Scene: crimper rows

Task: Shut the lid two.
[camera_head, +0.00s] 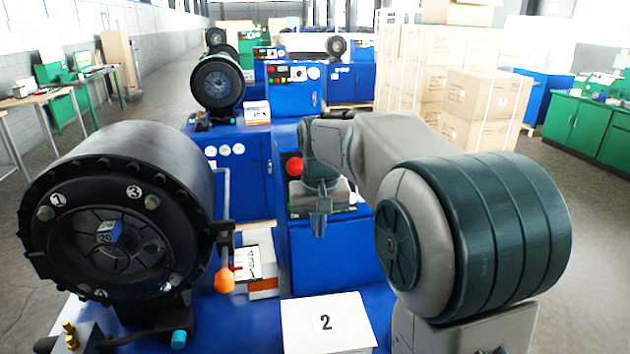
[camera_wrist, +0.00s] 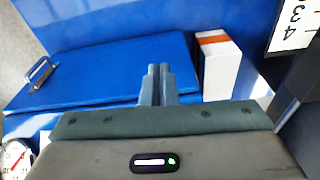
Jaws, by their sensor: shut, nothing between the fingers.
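A white panel marked 2 (camera_head: 325,322) lies at the bottom middle of the head view, on or by the blue machine bench; whether it is a lid, and how far open, I cannot tell. My gripper (camera_head: 320,222) is beyond it, apart from it, pointing down in front of a blue cabinet. In the wrist view my gripper (camera_wrist: 155,72) has its fingers together and empty, over a blue panel (camera_wrist: 100,75) with a metal handle (camera_wrist: 41,74) at its left. The panel marked 2 does not show in the wrist view.
A large black crimper head (camera_head: 120,215) stands at the left, with an orange-knobbed lever (camera_head: 225,280). A white-and-orange box (camera_wrist: 215,62) is right of my fingers in the wrist view. A red button (camera_head: 294,167) is near my wrist. Cardboard boxes (camera_head: 485,108) stand behind.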

